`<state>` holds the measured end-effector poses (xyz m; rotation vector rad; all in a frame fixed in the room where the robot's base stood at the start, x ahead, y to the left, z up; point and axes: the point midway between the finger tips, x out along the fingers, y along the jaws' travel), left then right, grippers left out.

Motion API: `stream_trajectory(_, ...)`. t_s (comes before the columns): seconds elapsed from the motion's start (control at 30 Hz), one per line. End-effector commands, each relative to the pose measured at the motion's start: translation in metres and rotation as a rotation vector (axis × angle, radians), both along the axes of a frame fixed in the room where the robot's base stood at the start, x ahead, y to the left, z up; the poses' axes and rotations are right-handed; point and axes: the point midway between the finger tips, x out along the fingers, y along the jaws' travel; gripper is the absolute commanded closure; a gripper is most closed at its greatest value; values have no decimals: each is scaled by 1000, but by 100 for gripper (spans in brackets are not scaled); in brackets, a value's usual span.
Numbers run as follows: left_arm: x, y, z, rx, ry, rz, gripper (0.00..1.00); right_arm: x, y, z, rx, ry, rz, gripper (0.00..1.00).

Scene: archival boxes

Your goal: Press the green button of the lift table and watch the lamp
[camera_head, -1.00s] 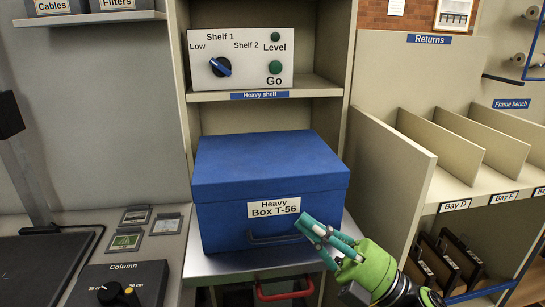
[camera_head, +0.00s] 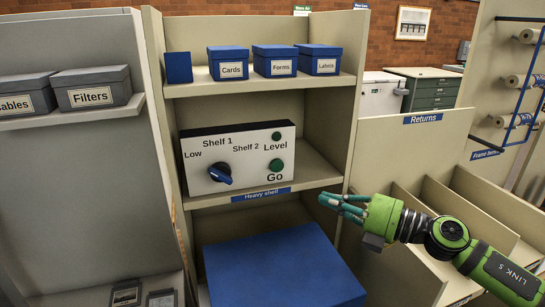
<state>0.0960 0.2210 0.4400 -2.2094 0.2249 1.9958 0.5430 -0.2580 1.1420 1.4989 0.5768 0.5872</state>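The control box (camera_head: 237,158) stands on the heavy shelf and faces me. Its green Go button (camera_head: 277,165) is at the lower right. The small dark green Level lamp (camera_head: 276,136) sits above it and does not look lit. A blue knob (camera_head: 220,173) is at the lower left, among the labels Low, Shelf 1 and Shelf 2. My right gripper (camera_head: 338,206) is to the right of and below the Go button, apart from the panel, its teal fingers pointing left. The fingers overlap in this view, so their opening is unclear. My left gripper is not in view.
The large blue box (camera_head: 285,270) is below the heavy shelf (camera_head: 315,175). Small blue boxes (camera_head: 275,60) stand on the shelf above. A cabinet side wall (camera_head: 347,120) and the Returns bays (camera_head: 425,140) are on the right. Grey boxes (camera_head: 92,88) are at left.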

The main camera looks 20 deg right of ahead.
Motion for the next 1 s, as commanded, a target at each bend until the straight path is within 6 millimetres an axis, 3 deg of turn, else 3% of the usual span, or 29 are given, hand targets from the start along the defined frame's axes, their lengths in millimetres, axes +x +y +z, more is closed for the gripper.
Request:
stream_trajectory(0.1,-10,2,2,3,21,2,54,1,-3,4,-11,-1,-4,100)
stream_trajectory(0.57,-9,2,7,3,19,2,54,5,0,6,-8,-2,-6,100)
stream_trajectory(0.77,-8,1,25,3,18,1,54,22,17,11,-7,-5,-4,100)
stream_trajectory(1.0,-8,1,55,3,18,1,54,59,51,12,-5,-3,-3,100)
